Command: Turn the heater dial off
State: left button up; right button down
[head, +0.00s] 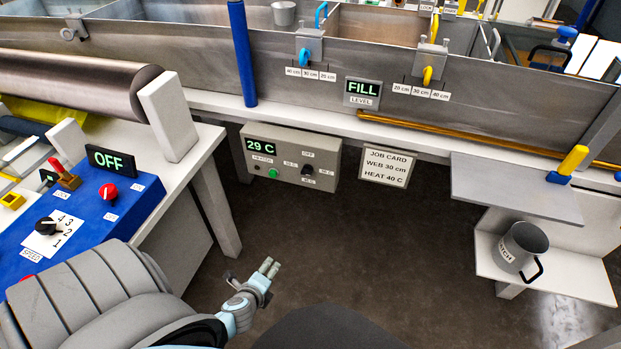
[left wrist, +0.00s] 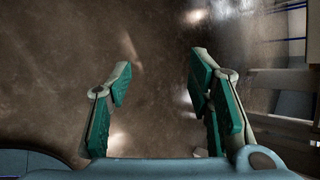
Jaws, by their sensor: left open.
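The heater box (head: 289,158) is a grey panel mounted on the front of the bath bench in the head view. It has a lit display reading 29 C, a green button (head: 272,173) and a black heater dial (head: 308,170) with labels around it, the top one reading OFF. The dial's exact pointing is too small to tell. My left gripper (head: 268,268) is below and in front of the box, apart from it. Its fingers (left wrist: 159,85) are spread and empty in the left wrist view, over bare floor. My right gripper is not in view.
A job card (head: 387,166) reading WEB 30 cm, HEAT 40 C hangs right of the box. A blue control panel (head: 90,220) and roller (head: 80,85) stand at left. A grey shelf (head: 510,190) and a pitcher (head: 520,247) are at right. The floor below the box is clear.

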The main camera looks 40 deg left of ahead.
pick_arm(q)
jog(key=w+a+r+m+t+y+b, duration=0.1)
jog(key=w+r+m+t+b, duration=0.25)
jog(key=w+r+m, duration=0.3)
jog(key=m+t+b, duration=0.2)
jog(key=m+t, duration=0.3)
jog(key=m, duration=0.2)
send_near(305, 174)
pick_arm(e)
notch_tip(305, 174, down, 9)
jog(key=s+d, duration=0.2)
pick_arm(q)
jog(key=shift+m, duration=0.25)
jog(key=b+x, duration=0.1)
jog(key=x, duration=0.7)
jog(key=shift+w, duration=0.25)
jog(key=shift+w+a+r+b, duration=0.1)
jog(key=shift+w+a+b, duration=0.15)
jog(key=shift+w, duration=0.25)
jog(key=shift+d, duration=0.1)
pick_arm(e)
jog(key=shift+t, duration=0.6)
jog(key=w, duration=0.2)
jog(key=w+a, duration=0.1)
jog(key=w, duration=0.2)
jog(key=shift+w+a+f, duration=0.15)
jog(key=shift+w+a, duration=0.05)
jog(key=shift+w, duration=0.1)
pick_arm(q)
jog(key=shift+c, duration=0.6)
